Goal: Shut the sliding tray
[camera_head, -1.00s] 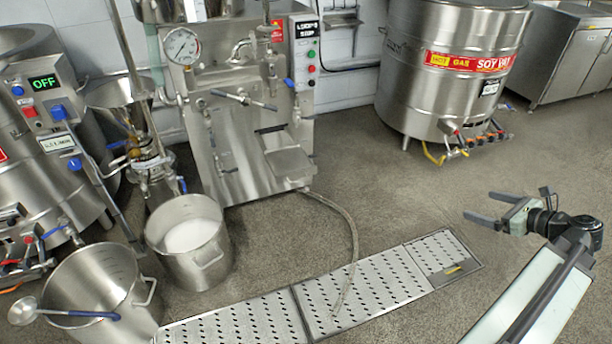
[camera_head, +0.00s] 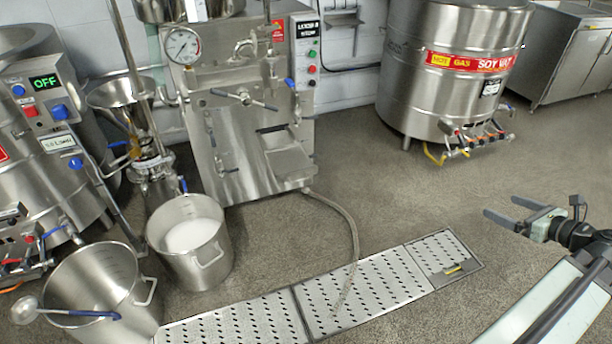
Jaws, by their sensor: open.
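The sliding tray (camera_head: 290,161) sticks out from the lower front of the steel machine (camera_head: 233,100). It stands open, with a dark gap (camera_head: 268,130) in the front panel above and behind it. My gripper (camera_head: 500,208) is at the right of the view, over the bare floor. Its two fingers are apart, point left and hold nothing. It is well away from the tray, to the right of and nearer than it.
A perforated drain grate (camera_head: 365,290) crosses the floor in front, with a hose (camera_head: 352,235) running onto it. A pot of white liquid (camera_head: 188,240) and an empty pot (camera_head: 95,285) stand left. The SOY vat (camera_head: 455,70) stands at the back right. Floor between is clear.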

